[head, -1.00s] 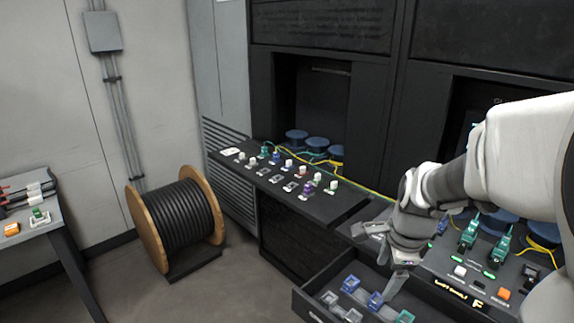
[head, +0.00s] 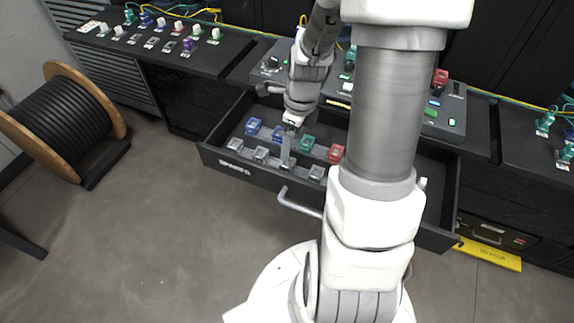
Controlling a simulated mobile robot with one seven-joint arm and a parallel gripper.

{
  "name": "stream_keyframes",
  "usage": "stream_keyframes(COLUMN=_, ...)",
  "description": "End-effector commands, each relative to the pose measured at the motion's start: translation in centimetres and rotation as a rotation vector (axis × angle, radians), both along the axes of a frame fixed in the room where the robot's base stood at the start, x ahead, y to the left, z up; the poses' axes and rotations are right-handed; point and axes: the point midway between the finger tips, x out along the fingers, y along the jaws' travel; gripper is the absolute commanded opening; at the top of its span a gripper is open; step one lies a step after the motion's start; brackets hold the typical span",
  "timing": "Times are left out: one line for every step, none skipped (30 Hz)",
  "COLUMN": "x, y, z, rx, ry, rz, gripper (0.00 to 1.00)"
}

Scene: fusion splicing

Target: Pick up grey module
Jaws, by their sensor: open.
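Several small grey modules stand in the front row of the open drawer (head: 210,141) in the head view. One grey module (head: 235,144) is at the left, another grey module (head: 261,153) is beside it, and a grey module (head: 317,172) is further right. My gripper (head: 287,157) is open and points down into the drawer between the second and the right-hand module. Its fingers hide part of the row. I cannot tell whether they touch or surround anything there.
Behind the grey row stand a blue module (head: 253,125), another blue module (head: 277,132), a teal module (head: 307,142) and a red module (head: 336,153). The drawer handle (head: 297,203) sticks out in front. A cable spool (head: 62,125) stands at the left. My arm hides the drawer's middle right.

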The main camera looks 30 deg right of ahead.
Motion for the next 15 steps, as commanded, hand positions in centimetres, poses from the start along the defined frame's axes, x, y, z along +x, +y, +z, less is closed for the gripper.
stream_keyframes(x=0.0, y=0.1, z=-0.9, rx=0.002, ry=0.003, rz=0.0, gripper=0.83)
stream_keyframes(x=0.1, y=0.1, z=-1.2, rx=0.002, ry=0.003, rz=0.0, gripper=0.83)
stream_keyframes(x=0.1, y=0.1, z=-1.5, rx=0.001, ry=0.002, rz=0.0, gripper=0.83)
stream_keyframes(x=0.1, y=0.1, z=-1.7, rx=0.0, ry=0.001, rz=0.0, gripper=0.83)
stream_keyframes(x=0.1, y=0.2, z=-1.8, rx=0.0, ry=0.001, rz=0.001, gripper=0.83)
stream_keyframes(x=0.2, y=0.2, z=-1.9, rx=0.001, ry=0.001, rz=0.001, gripper=0.83)
stream_keyframes(x=0.2, y=0.2, z=-2.1, rx=0.001, ry=0.001, rz=0.001, gripper=0.83)
stream_keyframes(x=0.1, y=0.2, z=-2.3, rx=0.001, ry=0.001, rz=0.001, gripper=0.83)
stream_keyframes(x=0.1, y=0.3, z=-2.7, rx=0.001, ry=0.002, rz=0.001, gripper=0.83)
stream_keyframes(x=0.0, y=0.4, z=-3.1, rx=0.002, ry=0.003, rz=0.0, gripper=0.83)
stream_keyframes(x=0.0, y=0.5, z=-3.6, rx=0.002, ry=0.003, rz=0.001, gripper=0.83)
stream_keyframes(x=-0.1, y=0.6, z=-4.2, rx=0.002, ry=0.003, rz=0.001, gripper=0.83)
stream_keyframes(x=-0.1, y=0.7, z=-4.7, rx=0.002, ry=0.003, rz=0.001, gripper=0.83)
stream_keyframes(x=-0.1, y=0.7, z=-5.2, rx=0.002, ry=0.003, rz=0.001, gripper=0.83)
stream_keyframes(x=-0.1, y=0.8, z=-5.8, rx=0.003, ry=0.003, rz=0.0, gripper=0.83)
